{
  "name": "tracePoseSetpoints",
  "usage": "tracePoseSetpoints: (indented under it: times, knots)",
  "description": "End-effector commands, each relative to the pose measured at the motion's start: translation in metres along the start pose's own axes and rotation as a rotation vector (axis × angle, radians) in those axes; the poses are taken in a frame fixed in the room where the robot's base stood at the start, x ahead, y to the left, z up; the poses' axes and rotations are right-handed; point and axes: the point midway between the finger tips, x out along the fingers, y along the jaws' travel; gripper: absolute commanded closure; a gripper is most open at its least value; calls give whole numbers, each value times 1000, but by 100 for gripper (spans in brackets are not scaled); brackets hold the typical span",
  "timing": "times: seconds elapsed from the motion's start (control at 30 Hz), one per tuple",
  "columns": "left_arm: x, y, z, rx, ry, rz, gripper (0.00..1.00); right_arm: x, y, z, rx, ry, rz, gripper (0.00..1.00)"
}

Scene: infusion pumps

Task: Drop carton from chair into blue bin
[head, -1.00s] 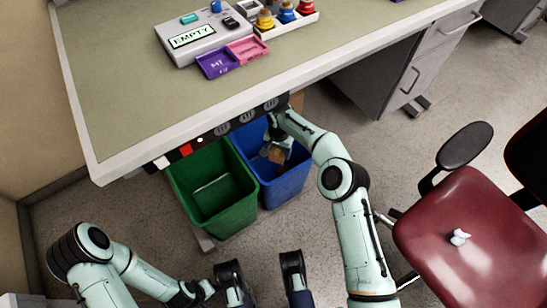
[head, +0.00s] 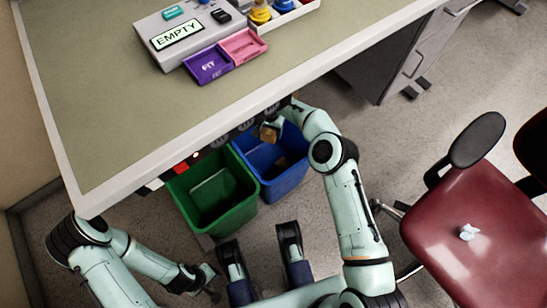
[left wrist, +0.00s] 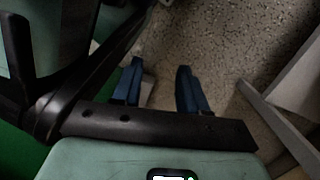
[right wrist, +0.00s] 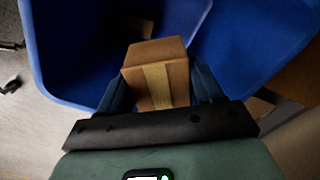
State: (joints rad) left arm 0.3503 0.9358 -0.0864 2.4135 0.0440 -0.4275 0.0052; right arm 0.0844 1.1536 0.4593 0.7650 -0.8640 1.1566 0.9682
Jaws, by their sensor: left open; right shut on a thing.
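A small brown carton (head: 268,134) with a lighter tape strip is held in my right gripper (head: 276,124), near the back rim of the blue bin (head: 282,182) under the desk. In the right wrist view the carton (right wrist: 157,72) sits between the two fingers, with the blue bin (right wrist: 62,62) around and beyond it. Something brown shows inside the blue bin; I cannot tell what it is. My left gripper (left wrist: 160,85) is open and empty; in the head view it is low at the left, in front of the green bin.
The green bin (head: 218,200) stands left of the blue bin. The desk (head: 108,110) overhangs both bins close to my right gripper. The red chair (head: 455,265), with a crumpled white item (head: 468,232) on its seat, stands at the right.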

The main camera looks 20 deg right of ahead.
Motion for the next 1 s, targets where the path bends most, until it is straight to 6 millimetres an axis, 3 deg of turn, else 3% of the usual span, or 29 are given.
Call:
tracePoseSetpoints:
  times: [0.2, 0.47, 0.5, 0.57, 0.87, 1.0]
  knots:
    - [8, -10, 12, -15, -48, -20, 57, 20, 0, 0, 1, -1, 1, 63]
    - [8, -11, 14, -17, -53, -23, 57, 22, 0, 0, 1, 0, 1, 63]
    - [8, -11, 14, -17, -53, -22, 57, 22, 0, 0, 1, 0, 1, 25]
    - [8, -11, 14, -16, -53, -22, 57, 21, 0, 0, 0, 0, 1, 5]
    - [8, -11, 14, -15, -51, -22, 57, 21, 0, 0, 0, 0, 1, 5]
    - [5, -11, 15, -15, -52, -22, 57, 11, 0, 0, -1, 2, 0, 5]
